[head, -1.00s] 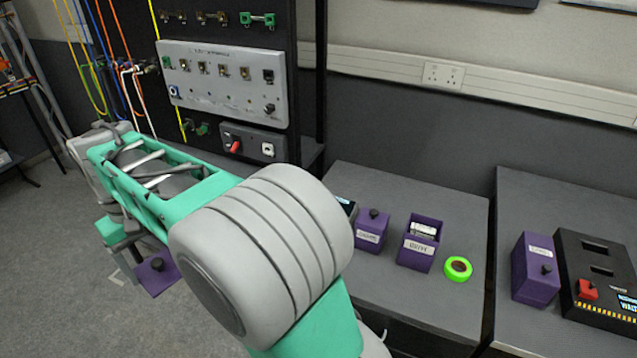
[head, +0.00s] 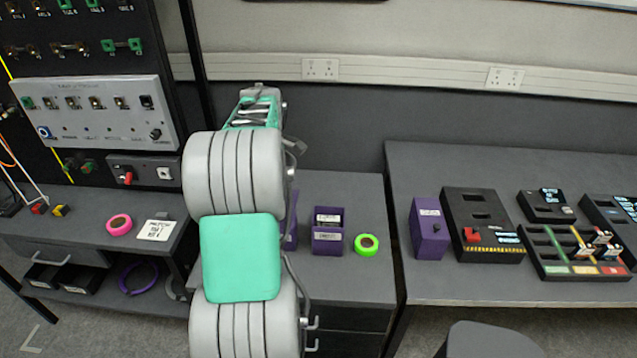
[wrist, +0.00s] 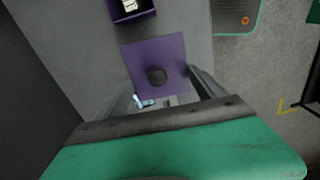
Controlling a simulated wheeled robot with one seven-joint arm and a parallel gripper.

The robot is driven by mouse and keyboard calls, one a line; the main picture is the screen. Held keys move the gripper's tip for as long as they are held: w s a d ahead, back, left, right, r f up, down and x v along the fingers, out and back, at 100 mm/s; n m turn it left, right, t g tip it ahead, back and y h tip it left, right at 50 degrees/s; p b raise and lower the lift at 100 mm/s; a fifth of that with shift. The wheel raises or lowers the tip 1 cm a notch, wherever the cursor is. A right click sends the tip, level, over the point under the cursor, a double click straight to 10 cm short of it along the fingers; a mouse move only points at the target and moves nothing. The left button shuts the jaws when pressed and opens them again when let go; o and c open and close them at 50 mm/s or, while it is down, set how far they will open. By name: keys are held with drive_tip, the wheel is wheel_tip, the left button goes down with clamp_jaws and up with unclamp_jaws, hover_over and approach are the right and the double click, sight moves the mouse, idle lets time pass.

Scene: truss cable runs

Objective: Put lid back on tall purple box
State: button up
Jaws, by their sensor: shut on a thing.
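The square purple lid (wrist: 178,51) with a round black knob (wrist: 157,76) is held by my gripper (wrist: 164,88) in the wrist view. The finger contact is not clear. An open purple box (head: 328,238) with a white label stands on the middle bench in the head view, with pale items inside. Its open top also shows at the upper edge of the wrist view (wrist: 132,16), beyond the lid and apart from it. In the head view my arm hides the gripper and lid.
Another purple box (head: 292,222) stands left of the open one, mostly behind my arm. Green tape (head: 366,244) lies close on the right. On the right bench stand a knobbed purple box (head: 430,230) and a black device (head: 480,228). Pink tape (head: 118,225) lies on the left bench.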

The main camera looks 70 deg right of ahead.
drive_tip(key=s+d, duration=0.5)
drive_tip(key=s, duration=0.7)
drive_tip(key=shift+n, duration=0.3)
drive_tip(key=shift+s+d+f+b, duration=0.1)
drive_tip(key=shift+f+b, duration=1.6)
drive_tip(key=shift+f, duration=1.8)
drive_tip(key=shift+s, duration=0.15)
drive_tip(key=shift+f, duration=0.15)
drive_tip(key=o, duration=1.3)
drive_tip(key=shift+p, duration=0.35)
